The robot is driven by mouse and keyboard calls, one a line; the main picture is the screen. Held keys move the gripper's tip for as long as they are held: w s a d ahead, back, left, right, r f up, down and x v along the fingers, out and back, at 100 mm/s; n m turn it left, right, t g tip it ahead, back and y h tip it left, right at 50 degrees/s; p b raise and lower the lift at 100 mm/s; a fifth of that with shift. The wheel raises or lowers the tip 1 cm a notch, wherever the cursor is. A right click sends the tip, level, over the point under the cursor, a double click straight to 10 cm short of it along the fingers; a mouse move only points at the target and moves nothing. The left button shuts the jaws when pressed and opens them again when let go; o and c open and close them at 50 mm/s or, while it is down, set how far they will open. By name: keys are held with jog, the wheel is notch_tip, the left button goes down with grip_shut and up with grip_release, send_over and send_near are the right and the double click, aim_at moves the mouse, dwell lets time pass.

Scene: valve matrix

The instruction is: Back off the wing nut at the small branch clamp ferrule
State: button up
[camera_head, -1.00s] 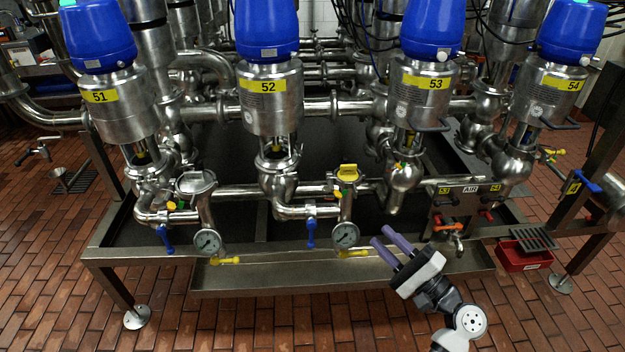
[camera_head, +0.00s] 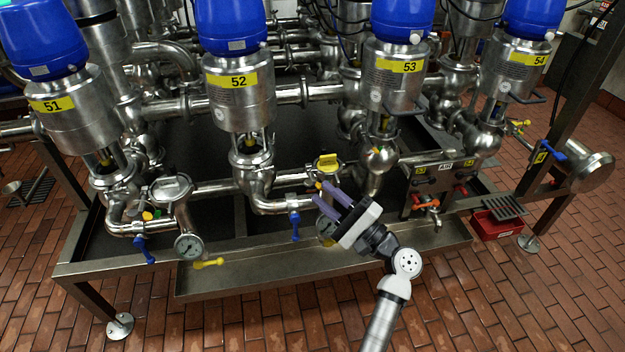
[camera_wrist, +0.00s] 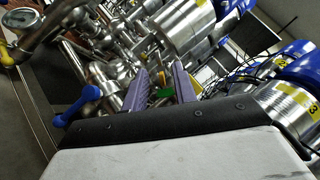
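My gripper (camera_head: 322,192) has two purple fingers held apart, with nothing seen gripped. It is in front of the small branch between valves 52 and 53, its fingertips by the pipe below the yellow-topped fitting (camera_head: 328,162). A small yellow piece (camera_head: 318,186) shows at the fingertips in the head view. In the wrist view the fingers (camera_wrist: 160,80) stand open, with a small green piece (camera_wrist: 165,93) between and beyond them. I cannot tell which of these small coloured pieces is the wing nut. The clamp ferrule is mostly hidden behind the fingers.
A pressure gauge (camera_head: 326,228) is partly hidden behind my gripper. A blue-handled valve (camera_head: 294,226) hangs just left of it; its handle also shows in the wrist view (camera_wrist: 78,104). The air box (camera_head: 440,172) is to the right. The steel tray edge (camera_head: 250,262) runs below.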

aim_at(313, 183)
jog(key=shift+p+x, duration=0.3)
jog(key=shift+x, duration=1.95)
grip_shut()
